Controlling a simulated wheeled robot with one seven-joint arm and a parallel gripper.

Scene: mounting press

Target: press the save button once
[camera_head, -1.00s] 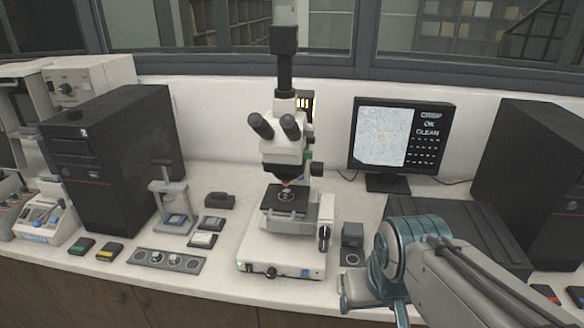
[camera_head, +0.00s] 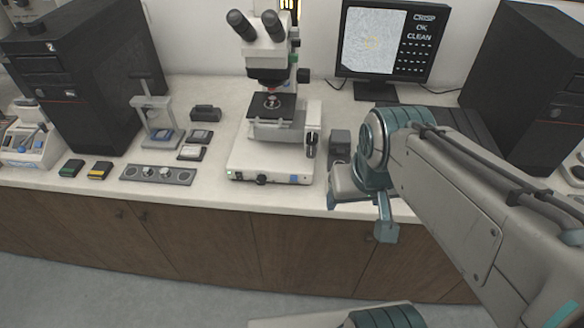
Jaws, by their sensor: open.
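I cannot make out a labelled save button. A small dark grey box (camera_head: 340,143) stands on the bench just right of the microscope (camera_head: 272,150); my arm partly hides the area in front of it. The monitor (camera_head: 386,42) behind shows a grey speckled picture and the words CRISP, OK and CLEAN. My gripper (camera_head: 359,214) is at the bench's front edge, in front of the small box in the picture. Its teal fingers point down and stand apart, with nothing seen between them.
A control strip with round knobs (camera_head: 158,175), a small press stand (camera_head: 158,120) and several small blocks lie left of the microscope. Black towers stand at left (camera_head: 85,75) and right (camera_head: 530,85). The wooden cabinet front (camera_head: 190,235) drops below the bench.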

